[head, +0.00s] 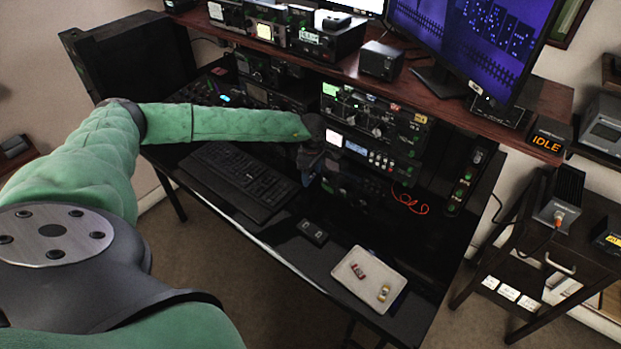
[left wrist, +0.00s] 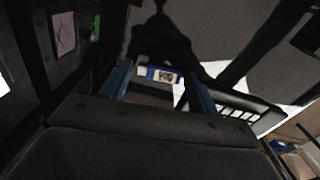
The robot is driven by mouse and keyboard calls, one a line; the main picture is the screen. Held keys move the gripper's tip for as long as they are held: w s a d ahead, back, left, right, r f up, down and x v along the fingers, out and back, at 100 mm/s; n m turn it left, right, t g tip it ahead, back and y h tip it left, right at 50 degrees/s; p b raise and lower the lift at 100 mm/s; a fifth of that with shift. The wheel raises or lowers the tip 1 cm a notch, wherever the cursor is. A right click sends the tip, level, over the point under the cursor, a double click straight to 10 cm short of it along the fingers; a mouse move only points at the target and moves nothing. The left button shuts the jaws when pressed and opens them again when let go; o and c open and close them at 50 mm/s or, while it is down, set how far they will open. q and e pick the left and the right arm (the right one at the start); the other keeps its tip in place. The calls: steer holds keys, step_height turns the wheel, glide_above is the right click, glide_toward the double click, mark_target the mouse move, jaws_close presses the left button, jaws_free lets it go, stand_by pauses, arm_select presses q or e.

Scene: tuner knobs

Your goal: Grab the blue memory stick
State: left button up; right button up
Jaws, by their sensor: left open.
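A small blue stick (left wrist: 160,73) with a pale label and a dark patch shows in the left wrist view, between the tips of my left gripper's two blue fingers. I cannot tell whether the fingers touch it. In the head view my left gripper (head: 310,178) is low in front of the rack equipment, just right of the keyboard, with its jaws apart. The blue stick cannot be made out in the head view; the gripper and shadow may hide it. My right gripper is not in view.
A pale tray (head: 345,276) with a red and a yellowish small item lies at the desk's front right. A black keyboard (head: 240,175) is left of the gripper. A small dark box (head: 312,232) sits near the front edge. A red cable (head: 410,202) lies right.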

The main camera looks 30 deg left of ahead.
arm_select(q)
steer(key=shift+c, duration=0.4)
steer(key=c, duration=0.6)
steer(key=shift+c, duration=0.2)
